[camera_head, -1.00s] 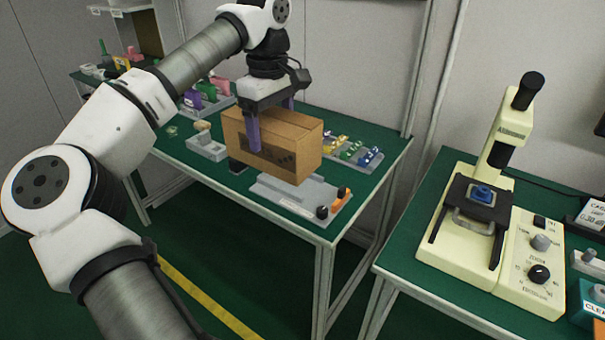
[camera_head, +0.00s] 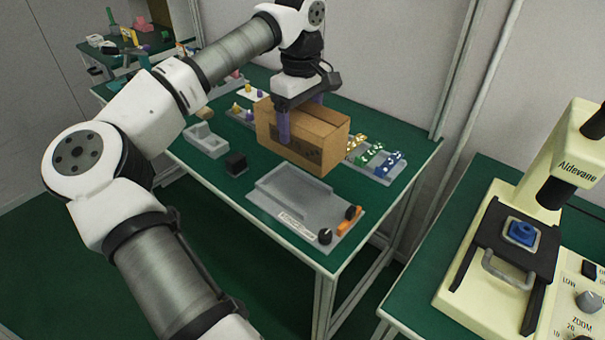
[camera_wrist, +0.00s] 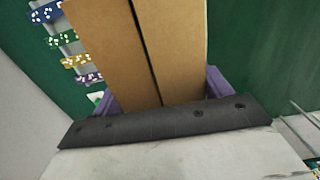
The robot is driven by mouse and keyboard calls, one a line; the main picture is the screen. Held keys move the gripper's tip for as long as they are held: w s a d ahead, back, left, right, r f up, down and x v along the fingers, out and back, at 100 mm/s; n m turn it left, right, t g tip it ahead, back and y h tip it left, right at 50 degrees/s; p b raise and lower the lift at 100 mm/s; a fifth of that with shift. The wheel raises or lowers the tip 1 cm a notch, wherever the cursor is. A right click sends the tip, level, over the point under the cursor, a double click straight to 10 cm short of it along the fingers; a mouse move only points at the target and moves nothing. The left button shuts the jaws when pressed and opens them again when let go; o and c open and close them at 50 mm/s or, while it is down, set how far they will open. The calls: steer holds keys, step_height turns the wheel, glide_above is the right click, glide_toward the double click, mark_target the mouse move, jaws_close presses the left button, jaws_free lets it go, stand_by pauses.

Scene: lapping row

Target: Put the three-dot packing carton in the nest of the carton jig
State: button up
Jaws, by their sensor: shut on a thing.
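The brown packing carton (camera_head: 328,128) is upright in my gripper (camera_head: 300,122), whose purple fingers press on two opposite sides. In the head view it hangs over the table, behind the carton jig. A dark printed patch is on its near side; its dots are too small to count. The wrist view shows the carton's top (camera_wrist: 150,45) with a dark centre seam between the fingers. The carton jig (camera_head: 265,205) is a grey plate with a raised-edged, empty nest, two black knobs and an orange piece. The carton is apart from it.
A tray of coloured pieces (camera_head: 378,160) lies right of the carton. A grey holder (camera_head: 205,141) and a black block (camera_head: 236,164) lie to the left. A cream microscope (camera_head: 505,255) stands on the separate right table. Some green tabletop is clear left of the jig.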

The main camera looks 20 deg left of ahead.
step_height(320, 180, down, 14)
steer(key=shift+f+p, duration=0.1)
steer(key=shift+p, duration=0.6)
steer(key=shift+f, duration=0.1)
steer(key=o, duration=1)
step_height(320, 180, up, 12)
steer(key=shift+r+b, duration=0.1)
steer(key=shift+b, duration=0.55)
